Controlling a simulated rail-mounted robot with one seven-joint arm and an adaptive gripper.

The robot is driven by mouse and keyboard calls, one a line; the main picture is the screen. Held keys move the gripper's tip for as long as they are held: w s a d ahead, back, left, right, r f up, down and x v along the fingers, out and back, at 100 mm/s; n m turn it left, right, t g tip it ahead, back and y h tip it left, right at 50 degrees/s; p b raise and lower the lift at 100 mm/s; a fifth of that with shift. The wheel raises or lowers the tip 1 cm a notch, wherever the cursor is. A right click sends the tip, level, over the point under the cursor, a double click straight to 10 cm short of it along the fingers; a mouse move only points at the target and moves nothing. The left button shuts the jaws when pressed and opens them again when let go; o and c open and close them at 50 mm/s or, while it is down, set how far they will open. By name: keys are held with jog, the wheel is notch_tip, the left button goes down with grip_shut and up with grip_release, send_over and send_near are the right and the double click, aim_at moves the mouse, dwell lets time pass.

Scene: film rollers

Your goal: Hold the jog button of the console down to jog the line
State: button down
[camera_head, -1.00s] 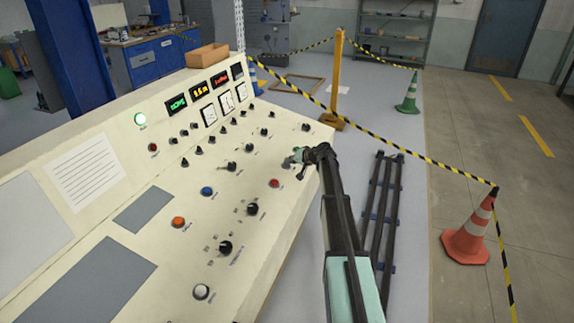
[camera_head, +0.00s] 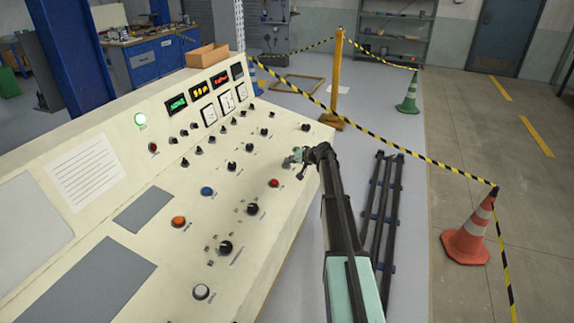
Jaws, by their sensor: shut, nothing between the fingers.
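The console (camera_head: 285,215) is a cream sloping panel with several knobs and coloured buttons. My gripper (camera_head: 290,161) is shut and empty, with its fingertips at the right part of the panel, above and right of a red button (camera_head: 274,183). The labels are too small to read, so I cannot tell which button is the jog button. Other buttons are blue (camera_head: 207,191), orange (camera_head: 179,222) and white (camera_head: 202,292). A green lamp (camera_head: 140,119) is lit.
Lit displays (camera_head: 199,90) and dials (camera_head: 227,101) line the console's upper part. A wooden box (camera_head: 207,56) sits on its top edge. Right of my arm are dark rails (camera_head: 382,210), a striped barrier tape (camera_head: 400,151) and an orange cone (camera_head: 467,236).

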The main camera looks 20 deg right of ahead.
jog(key=shift+s+d+r, duration=0.1)
jog(key=shift+d+r, duration=0.05)
jog(key=shift+r, duration=0.65)
jog(key=r, duration=0.4)
jog(key=shift+s+d+r, duration=0.4)
